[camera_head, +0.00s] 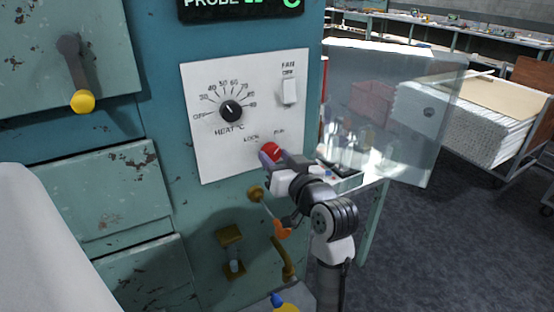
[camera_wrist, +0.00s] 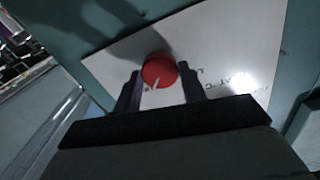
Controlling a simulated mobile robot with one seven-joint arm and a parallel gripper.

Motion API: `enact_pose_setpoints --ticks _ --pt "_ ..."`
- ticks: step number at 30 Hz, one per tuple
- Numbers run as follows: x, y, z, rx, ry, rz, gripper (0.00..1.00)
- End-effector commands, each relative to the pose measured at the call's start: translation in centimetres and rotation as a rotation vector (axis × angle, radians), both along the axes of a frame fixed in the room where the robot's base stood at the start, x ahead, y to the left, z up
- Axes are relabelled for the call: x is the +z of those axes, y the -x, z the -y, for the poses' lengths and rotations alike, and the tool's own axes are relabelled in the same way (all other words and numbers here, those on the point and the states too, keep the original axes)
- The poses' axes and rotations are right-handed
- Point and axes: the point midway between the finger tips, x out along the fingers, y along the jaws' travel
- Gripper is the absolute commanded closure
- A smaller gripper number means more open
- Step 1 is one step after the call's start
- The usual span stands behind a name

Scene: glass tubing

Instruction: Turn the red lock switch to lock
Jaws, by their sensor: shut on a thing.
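The red lock switch (camera_head: 268,151) is a round red knob low on the white control panel (camera_head: 208,160). The labels LOCK and RUN are printed above it, LOCK to the left. In the wrist view the red knob (camera_wrist: 160,72) shows a short white pointer mark and sits between my two dark fingers. My gripper (camera_head: 272,160) is shut on the knob, reaching it from the lower right. In the wrist view my gripper (camera_wrist: 163,88) has one finger on each side of the knob. In the head view the fingers hide part of the knob.
A black heat dial (camera_head: 231,111) and a white fan switch (camera_head: 289,91) are higher on the panel. A brass knob (camera_head: 256,192) and an orange-ended lever (camera_head: 282,229) are below. A clear pane (camera_head: 440,105) stands to the right. Open floor lies at lower right.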

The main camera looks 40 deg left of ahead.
Motion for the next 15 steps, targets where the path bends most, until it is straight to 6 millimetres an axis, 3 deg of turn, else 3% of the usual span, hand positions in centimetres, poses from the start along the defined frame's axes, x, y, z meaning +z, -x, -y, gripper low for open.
enact_pose_setpoints --ticks 15 --pt "-0.47 -0.04 0.06 -0.001 0.133 0.323 0.82"
